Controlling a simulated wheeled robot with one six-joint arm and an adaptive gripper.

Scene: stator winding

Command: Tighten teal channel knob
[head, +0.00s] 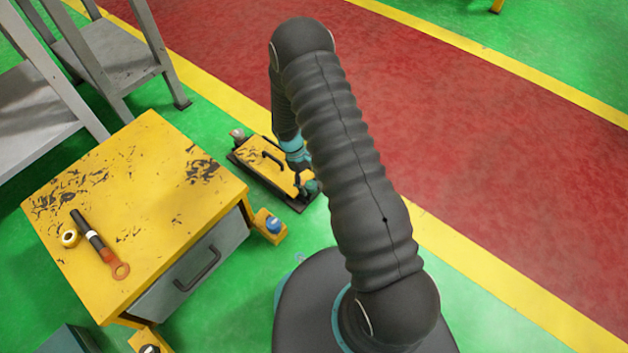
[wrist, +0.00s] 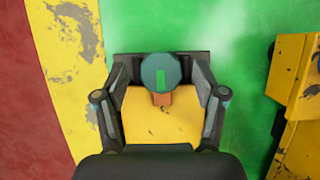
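The teal knob (wrist: 160,71) is round, with a bright green mark on its top face and an orange-brown piece just below it. It shows in the wrist view near the dark edge of a yellow case. My gripper (wrist: 161,76) is open, with one finger on each side of the knob. A gap shows between each finger and the knob. In the head view, the yellow case (head: 258,157) with a black handle lies on the green floor, partly hidden by my arm. A teal part, probably this knob, shows at its right end. The fingers are not clear there.
A yellow cabinet (head: 150,185) with a grey drawer stands left of the case. Grey metal stands (head: 110,55) are at upper left. The red floor lane (head: 480,150) is clear.

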